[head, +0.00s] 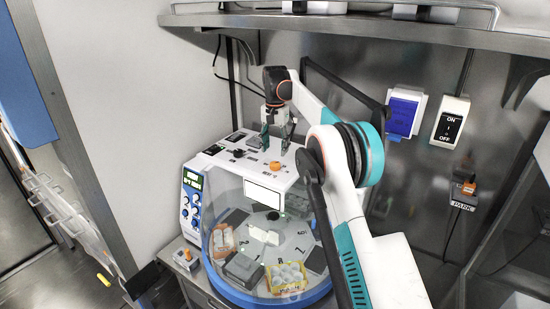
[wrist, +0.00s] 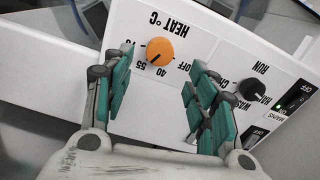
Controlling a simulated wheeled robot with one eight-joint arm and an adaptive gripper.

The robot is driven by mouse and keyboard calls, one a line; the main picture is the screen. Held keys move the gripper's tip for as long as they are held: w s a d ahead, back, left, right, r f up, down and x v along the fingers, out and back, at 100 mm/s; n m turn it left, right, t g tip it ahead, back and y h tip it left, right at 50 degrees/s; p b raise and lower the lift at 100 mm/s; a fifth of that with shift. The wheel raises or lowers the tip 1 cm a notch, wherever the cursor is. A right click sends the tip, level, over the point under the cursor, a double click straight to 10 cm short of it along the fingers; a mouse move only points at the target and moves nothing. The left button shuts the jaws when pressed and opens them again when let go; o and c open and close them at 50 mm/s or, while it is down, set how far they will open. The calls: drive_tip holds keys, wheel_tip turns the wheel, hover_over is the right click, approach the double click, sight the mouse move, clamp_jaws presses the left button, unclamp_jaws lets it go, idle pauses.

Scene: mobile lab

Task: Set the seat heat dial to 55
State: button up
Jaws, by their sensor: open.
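The heat dial (wrist: 159,51) is a round orange knob on a white panel, under the lettering HEAT °C, which appears upside down. OFF, 40 and 55 are printed around its near side; a small dark mark on it points down-left, but I cannot tell the exact setting. My gripper (wrist: 152,90) is open, with teal fingers on either side of the dial's near side and nothing between them. In the head view my gripper (head: 276,148) points down over the white machine's top, just above the small orange dial (head: 275,165). I cannot tell whether the fingers touch the panel.
A black selector knob (wrist: 248,89) marked RUN and WASH sits right of the dial, near the right finger. A lit mains switch (wrist: 296,96) is beyond it. The machine's clear round cover (head: 250,240) is below. A metal shelf (head: 340,32) hangs above my arm.

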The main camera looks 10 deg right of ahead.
sight(275, 163)
wheel_tip(275, 163, up, 5)
drive_tip(key=shift+f, duration=0.1)
idle(0.5)
